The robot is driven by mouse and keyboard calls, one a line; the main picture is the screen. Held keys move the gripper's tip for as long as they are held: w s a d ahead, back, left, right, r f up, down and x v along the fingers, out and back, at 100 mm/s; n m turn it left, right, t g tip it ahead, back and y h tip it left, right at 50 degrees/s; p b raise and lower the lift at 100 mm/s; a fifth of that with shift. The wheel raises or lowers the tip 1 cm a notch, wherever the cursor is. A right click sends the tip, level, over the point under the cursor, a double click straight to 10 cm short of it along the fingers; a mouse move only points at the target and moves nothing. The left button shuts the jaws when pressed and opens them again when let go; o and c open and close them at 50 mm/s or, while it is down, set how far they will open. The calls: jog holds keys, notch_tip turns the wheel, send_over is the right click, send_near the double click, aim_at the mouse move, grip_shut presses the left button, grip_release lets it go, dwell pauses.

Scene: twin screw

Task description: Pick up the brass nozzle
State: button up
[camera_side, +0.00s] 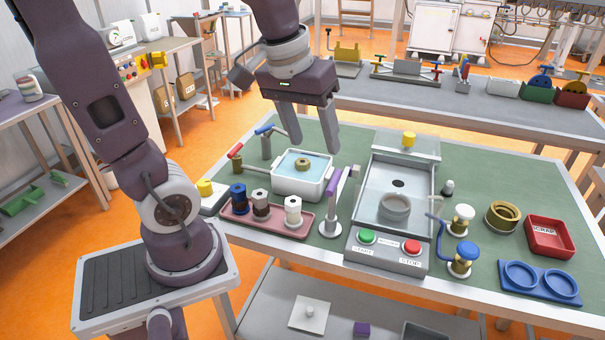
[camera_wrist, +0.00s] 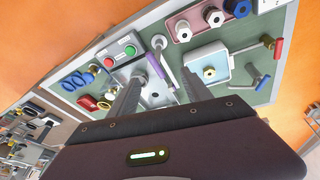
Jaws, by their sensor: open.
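A brass piece with a dark central hole (camera_side: 303,164), which looks like the brass nozzle, sits in the blue-water area of a white basin (camera_side: 290,187). It also shows in the wrist view (camera_wrist: 209,72) inside the basin (camera_wrist: 222,62). A larger brass ring (camera_side: 502,217) stands at the right of the green mat; I cannot be sure which brass part is called the nozzle. My gripper (camera_side: 314,147) is open and empty, pointing down above the bench near the basin. Its two fingers (camera_wrist: 160,84) are spread wide in the wrist view and touch nothing that I can see.
Red and blue handled taps (camera_side: 235,152) stand behind the basin's left. A pink tray (camera_side: 240,222) with spools lies in front. A purple-topped post (camera_side: 333,200) and a grey machine (camera_side: 388,248) with green and red buttons stand right. A red scrap tray (camera_side: 550,239) is far right.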

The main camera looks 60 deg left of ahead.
jog(key=w+a+f+n+g, duration=0.2)
jog(key=w+a+f+n, duration=0.45)
jog(key=a, duration=0.35)
jog(key=n+g, duration=0.1)
jog(key=n, duration=0.1)
send_over(302, 161)
jog(key=d, duration=0.1)
jog(key=f, duration=0.5)
jog(key=shift+w+f, duration=0.35)
jog(key=shift+w, duration=0.05)
jog(key=shift+n, duration=0.45)
jog(key=f, duration=0.8)
jog(key=shift+s+a+f, duration=0.15)
jog(key=shift+s+a, duration=0.25)
grip_shut()
